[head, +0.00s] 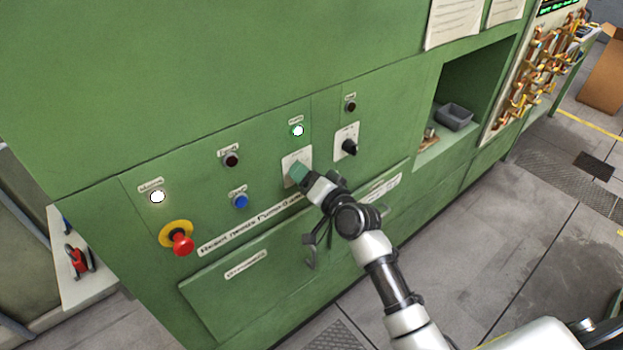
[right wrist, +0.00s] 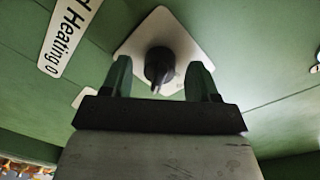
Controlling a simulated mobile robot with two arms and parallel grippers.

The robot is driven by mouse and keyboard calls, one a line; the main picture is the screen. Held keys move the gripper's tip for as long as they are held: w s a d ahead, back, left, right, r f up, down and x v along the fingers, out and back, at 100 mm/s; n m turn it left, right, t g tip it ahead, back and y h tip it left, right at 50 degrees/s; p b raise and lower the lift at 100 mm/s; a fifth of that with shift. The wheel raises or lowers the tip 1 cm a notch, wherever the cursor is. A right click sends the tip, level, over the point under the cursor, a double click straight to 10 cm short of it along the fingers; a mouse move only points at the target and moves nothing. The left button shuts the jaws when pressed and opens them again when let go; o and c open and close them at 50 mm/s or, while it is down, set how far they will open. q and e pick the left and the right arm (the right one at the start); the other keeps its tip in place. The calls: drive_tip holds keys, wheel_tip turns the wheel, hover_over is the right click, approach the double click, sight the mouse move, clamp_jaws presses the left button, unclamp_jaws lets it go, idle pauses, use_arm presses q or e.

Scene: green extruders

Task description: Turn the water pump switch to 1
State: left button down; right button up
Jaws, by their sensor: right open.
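In the right wrist view a black rotary knob (right wrist: 158,58) sits on a white plate (right wrist: 185,35) on the green panel. My right gripper (right wrist: 160,72) is open, its two green fingers on either side of the knob in the picture. I cannot tell whether they reach around it or touch it. In the head view my right gripper (head: 299,173) covers that knob; the upper part of its plate (head: 296,157) shows. A second black knob (head: 349,147) is on a plate to the right. The knob labels are too small to read. My left gripper is not in view.
A red emergency button (head: 182,244), a blue button (head: 240,201) and a white lamp (head: 157,197) are to the left. A recess with a grey bin (head: 454,117) is at the right. The floor at lower right is mostly clear.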

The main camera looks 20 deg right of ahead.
drive_tip(key=b+v, duration=0.2)
drive_tip(key=v, duration=0.8)
drive_tip(key=shift+s+b, duration=0.35)
drive_tip(key=shift+b, duration=0.05)
drive_tip(key=shift+d, duration=0.1)
